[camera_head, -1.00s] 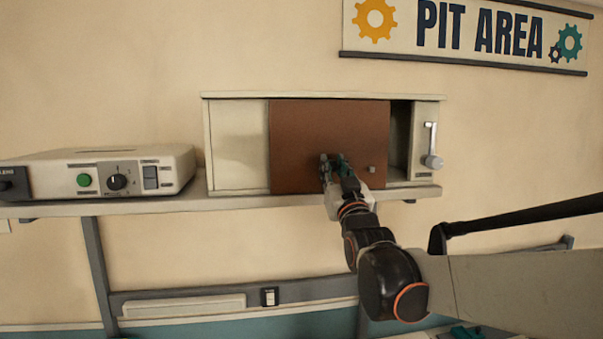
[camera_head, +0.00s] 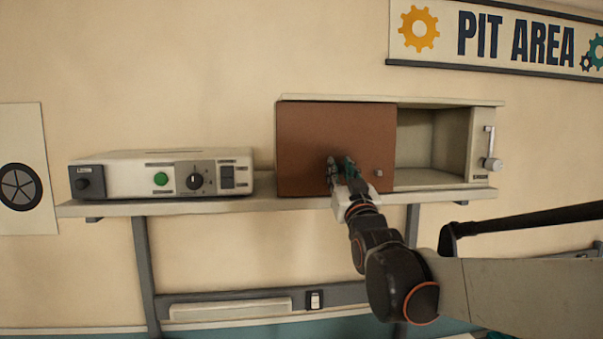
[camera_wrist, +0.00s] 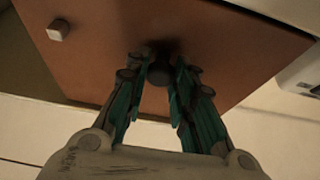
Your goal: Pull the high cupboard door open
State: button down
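The high cupboard (camera_head: 455,140) stands on a wall shelf. Its brown sliding door (camera_head: 310,140) covers the left part, and the right part is open, showing an empty cream interior. The door also fills much of the wrist view (camera_wrist: 200,35). A dark round knob (camera_wrist: 159,73) sticks out near the door's edge there. My gripper (camera_wrist: 158,75) has one finger on each side of this knob and appears closed on it. In the head view my gripper (camera_head: 341,163) is in front of the door's lower middle and hides the knob.
A small pale square fitting (camera_head: 378,173) sits at the door's lower right. A lever handle (camera_head: 490,150) is on the cupboard's right panel. A control box (camera_head: 130,178) stands left on the shelf (camera_head: 250,206), with a gap to the cupboard.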

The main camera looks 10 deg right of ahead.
jog(key=c, duration=1.4)
grip_release()
jog(key=shift+o, duration=0.2)
jog(key=v, duration=1.2)
jog(key=s+f+g+b, duration=0.35)
jog(key=f+b, duration=0.45)
jog(key=f, duration=0.8)
jog(key=s+f+g+b, duration=0.35)
jog(key=f+b, duration=0.55)
jog(key=f, duration=0.7)
jog(key=s+f+g+b, duration=0.4)
jog(key=s+f+b, duration=0.2)
jog(key=f, duration=0.7)
jog(key=s+f+g+b, duration=0.4)
jog(key=s+f+b, duration=0.3)
jog(key=s+f, duration=0.3)
notch_tip(320, 180, down, 4)
jog(key=shift+a+r, duration=0.1)
jog(key=shift+a, duration=0.05)
